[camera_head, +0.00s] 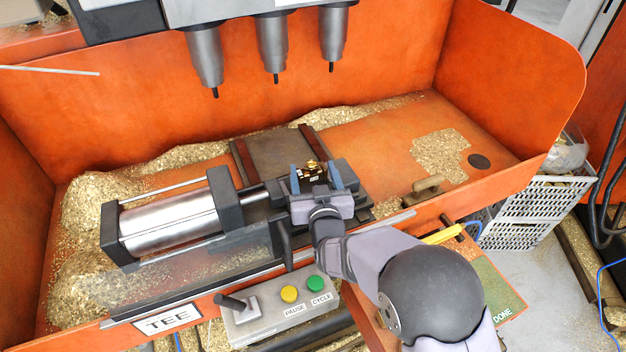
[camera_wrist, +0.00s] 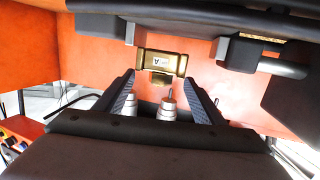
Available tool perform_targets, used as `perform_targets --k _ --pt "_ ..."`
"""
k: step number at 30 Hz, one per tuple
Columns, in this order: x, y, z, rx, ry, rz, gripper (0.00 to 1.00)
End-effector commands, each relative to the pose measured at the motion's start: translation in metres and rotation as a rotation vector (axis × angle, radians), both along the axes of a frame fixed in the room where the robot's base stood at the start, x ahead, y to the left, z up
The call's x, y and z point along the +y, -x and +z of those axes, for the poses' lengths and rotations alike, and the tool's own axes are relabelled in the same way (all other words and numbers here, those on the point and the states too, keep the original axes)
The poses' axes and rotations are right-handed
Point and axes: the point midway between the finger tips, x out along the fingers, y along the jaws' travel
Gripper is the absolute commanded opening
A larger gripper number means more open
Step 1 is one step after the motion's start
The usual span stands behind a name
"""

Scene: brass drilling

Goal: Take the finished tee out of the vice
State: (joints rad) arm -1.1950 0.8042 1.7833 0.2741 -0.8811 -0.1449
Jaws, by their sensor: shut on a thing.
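The brass tee (camera_head: 313,171) is at the vice, between the blue fingers of my gripper (camera_head: 316,180). In the wrist view my gripper (camera_wrist: 160,82) has its two fingertips at either end of the tee (camera_wrist: 162,63), shut on it. The tee carries a small marked label facing the camera. The vice (camera_head: 258,197) has dark jaws on both sides of the tee. In the wrist view a vice jaw (camera_wrist: 222,48) stands apart from it, with a gap. How high the tee sits relative to the jaws is hard to tell.
Drill spindles (camera_head: 273,50) hang above and behind the vice. The silver cylinder (camera_head: 170,218) lies left. A wooden-handled brush (camera_head: 428,186) lies right. A panel (camera_head: 282,303) with a lever and buttons is in front. A green DONE area (camera_head: 497,290) and a white crate (camera_head: 540,205) are at right.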

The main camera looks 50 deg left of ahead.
Motion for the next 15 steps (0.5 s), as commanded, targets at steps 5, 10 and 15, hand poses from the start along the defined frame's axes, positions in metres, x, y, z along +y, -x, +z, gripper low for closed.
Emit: perform_targets --k 5,10,15 --pt "0.001 0.0 0.025 -0.006 -0.012 0.0 0.02" --pt "0.001 -0.001 0.047 -0.006 -0.012 0.0 0.02" --pt "0.001 -0.001 0.065 -0.005 -0.01 -0.001 0.02"
